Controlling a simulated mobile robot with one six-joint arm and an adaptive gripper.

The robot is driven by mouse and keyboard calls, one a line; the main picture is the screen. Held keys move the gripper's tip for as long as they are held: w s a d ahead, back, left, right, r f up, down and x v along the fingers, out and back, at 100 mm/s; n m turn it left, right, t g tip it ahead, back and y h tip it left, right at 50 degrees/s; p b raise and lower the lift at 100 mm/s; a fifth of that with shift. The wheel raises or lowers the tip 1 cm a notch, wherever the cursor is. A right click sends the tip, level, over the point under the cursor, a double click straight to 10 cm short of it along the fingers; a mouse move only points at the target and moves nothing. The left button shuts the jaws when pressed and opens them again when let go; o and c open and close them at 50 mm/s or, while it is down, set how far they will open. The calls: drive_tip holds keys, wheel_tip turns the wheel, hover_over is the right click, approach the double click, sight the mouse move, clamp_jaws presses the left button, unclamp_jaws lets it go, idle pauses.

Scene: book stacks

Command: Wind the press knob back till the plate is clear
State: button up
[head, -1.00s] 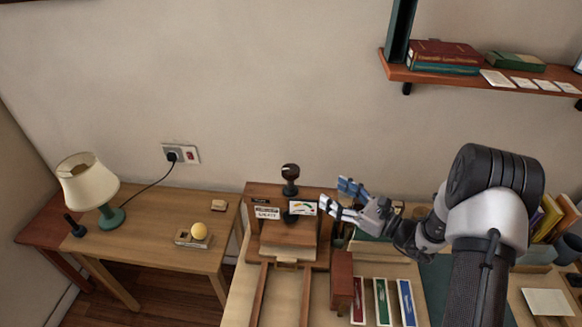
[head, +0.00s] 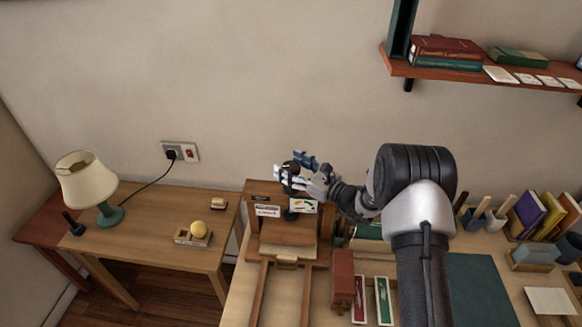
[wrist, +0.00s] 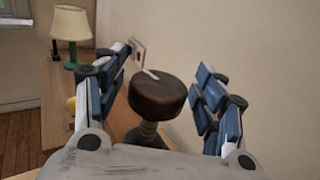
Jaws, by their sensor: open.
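The press (head: 288,226) is a wooden frame on the desk with a dark round knob on a ribbed stem at its top. In the wrist view the knob (wrist: 158,95) is dark brown with a pale pointer mark on top. My gripper (head: 288,174) is at the knob, its two blue-padded fingers spread apart. In the wrist view the fingers of my gripper (wrist: 166,85) stand on either side of the knob, with a gap visible on each side. The press plate (head: 289,238) shows low in the frame, above wooden rails; its clearance cannot be made out.
A small dial card (head: 304,206) is on the press front. A dark red block (head: 343,278) stands right of the rails. A lamp (head: 86,188) and a yellow ball (head: 198,229) are on the left table. A shelf (head: 470,78) with books hangs at upper right.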

drive_tip(key=c, duration=1)
drive_tip(key=n+g+y+b, duration=0.1)
drive_tip(key=n+g+b, duration=0.1)
drive_tip(key=g+b, duration=0.1)
drive_tip(key=shift+w+f+y, duration=0.1)
drive_tip(key=shift+f+y, duration=0.15)
drive_tip(key=shift+y, duration=0.15)
drive_tip(key=shift+r+n+g+y+b, duration=0.15)
drive_tip(key=shift+n+g+y+b, duration=0.35)
drive_tip(key=shift+n+g+b, duration=1.25)
drive_tip(key=shift+m+g+p, duration=0.25)
drive_tip(key=shift+g+p, duration=0.1)
drive_tip(key=o, duration=1)
drive_tip(key=shift+r, duration=0.1)
